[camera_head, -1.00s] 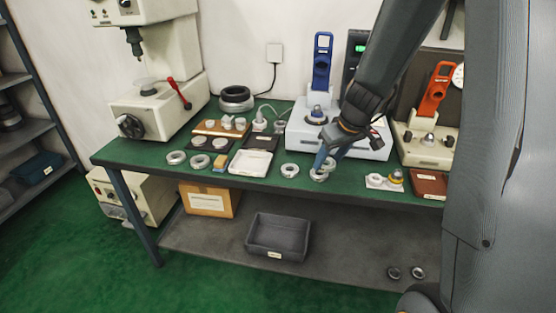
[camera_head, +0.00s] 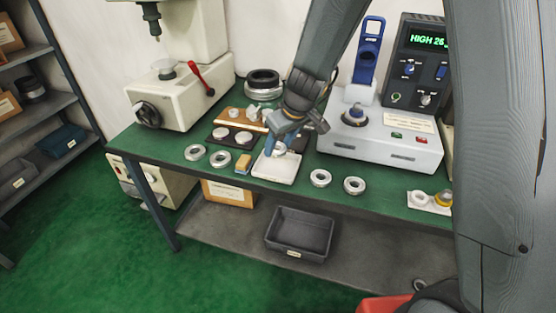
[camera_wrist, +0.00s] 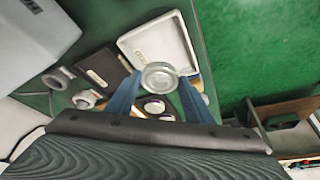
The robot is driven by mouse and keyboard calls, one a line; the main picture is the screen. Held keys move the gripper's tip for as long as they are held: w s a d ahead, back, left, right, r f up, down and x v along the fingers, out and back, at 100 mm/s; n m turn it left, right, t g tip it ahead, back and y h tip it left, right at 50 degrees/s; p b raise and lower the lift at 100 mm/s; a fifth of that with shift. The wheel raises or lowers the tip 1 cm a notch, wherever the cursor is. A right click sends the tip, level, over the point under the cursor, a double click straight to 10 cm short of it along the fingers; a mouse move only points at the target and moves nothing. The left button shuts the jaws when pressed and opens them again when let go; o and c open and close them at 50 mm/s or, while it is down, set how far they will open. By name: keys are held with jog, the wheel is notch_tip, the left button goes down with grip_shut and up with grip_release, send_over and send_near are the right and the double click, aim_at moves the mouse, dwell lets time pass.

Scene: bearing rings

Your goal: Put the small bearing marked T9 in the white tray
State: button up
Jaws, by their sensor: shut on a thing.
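A small metal bearing ring (camera_wrist: 160,77) is held between the blue fingertips of my gripper (camera_wrist: 159,90) in the wrist view. No T9 mark can be read on it. In the head view my gripper (camera_head: 279,150) is over the white tray (camera_head: 275,171), and the ring is mostly hidden by the fingers. In the wrist view the ring overlaps the near part of the tray (camera_wrist: 171,38). Whether the ring touches the tray floor I cannot tell.
A white instrument (camera_head: 380,140) stands at the right. A dark bin (camera_head: 300,232) sits on the lower shelf.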

aim_at(282, 155)
jog(key=shift+d+f+b, duration=0.1)
jog(key=shift+f+b, duration=1)
jog(key=shift+f, duration=1.9)
jog(key=shift+f+b, duration=0.15)
jog(key=shift+b, duration=0.15)
jog(key=o, duration=1.2)
jog(key=shift+r+p, duration=0.45)
jog(key=p+v, duration=0.2)
jog(key=v, duration=1)
jog(key=s+d+m+g+h, duration=0.1)
jog(key=s+d+m, duration=0.1)
jog(key=s+d, duration=0.2)
jog(key=s+d+f+m+g, duration=0.1)
jog(key=s+d+m, duration=0.1)
jog(key=s+d, duration=0.3)
jog(key=s+d+m+h, duration=0.1)
jog(key=s+d+m, duration=0.2)
jog(key=s, duration=0.6)
jog(key=shift+d+f+g+h, duration=0.2)
jog(key=shift+d+g+h, duration=0.15)
jog(key=shift+d, duration=0.5)
